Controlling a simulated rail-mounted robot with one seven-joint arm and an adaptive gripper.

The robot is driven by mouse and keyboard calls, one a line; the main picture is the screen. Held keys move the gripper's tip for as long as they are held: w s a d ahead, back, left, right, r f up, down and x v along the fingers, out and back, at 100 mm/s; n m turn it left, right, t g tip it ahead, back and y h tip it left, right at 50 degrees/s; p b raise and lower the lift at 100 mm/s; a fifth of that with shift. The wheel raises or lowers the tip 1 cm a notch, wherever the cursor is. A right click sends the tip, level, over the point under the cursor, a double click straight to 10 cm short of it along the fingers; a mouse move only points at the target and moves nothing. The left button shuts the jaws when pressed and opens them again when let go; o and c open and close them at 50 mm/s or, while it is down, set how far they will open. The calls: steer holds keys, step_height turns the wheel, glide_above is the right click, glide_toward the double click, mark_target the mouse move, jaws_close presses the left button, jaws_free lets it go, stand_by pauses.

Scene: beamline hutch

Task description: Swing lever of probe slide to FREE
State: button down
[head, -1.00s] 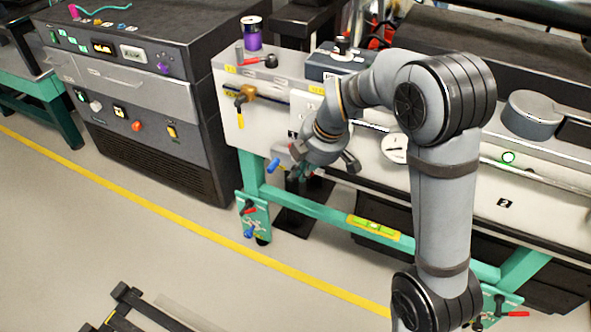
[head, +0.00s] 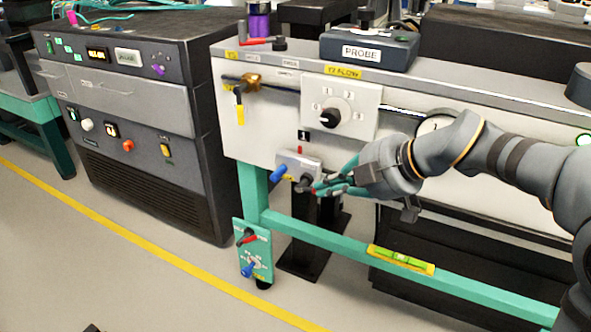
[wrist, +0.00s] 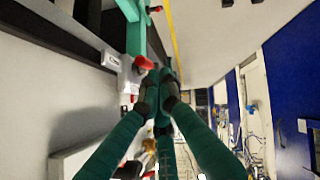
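A small grey box (head: 298,163) is fixed low on the bench's front panel. It has a blue handle (head: 281,173) pointing left and a dark knob (head: 305,183) at its lower right. A red-tipped part (head: 303,190) shows beside the knob. A box labelled PROBE (head: 368,50) stands on the bench top. I cannot tell which part is the slide's lever. My gripper (head: 318,188) comes in from the right, its green fingertips beside the knob. In the wrist view, the fingertips (wrist: 162,77) are together, just right of a red knob (wrist: 144,63). Contact is unclear.
A teal panel (head: 254,252) with red and blue handles hangs on the bench leg. A spirit level (head: 402,259) lies on the teal rail. Open floor lies in front.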

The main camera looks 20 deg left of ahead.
steer(key=shift+a+f, duration=0.1)
steer(key=shift+w+a+f+b, duration=0.15)
steer(key=shift+a+f+b, duration=0.1)
steer(key=shift+a+b, duration=0.3)
steer(key=shift+a, duration=0.1)
steer(key=s+p+v, duration=0.2)
steer(key=p+v, duration=0.1)
steer(key=v, duration=0.8)
steer(key=shift+s+f, duration=0.1)
steer(key=shift+f, duration=0.05)
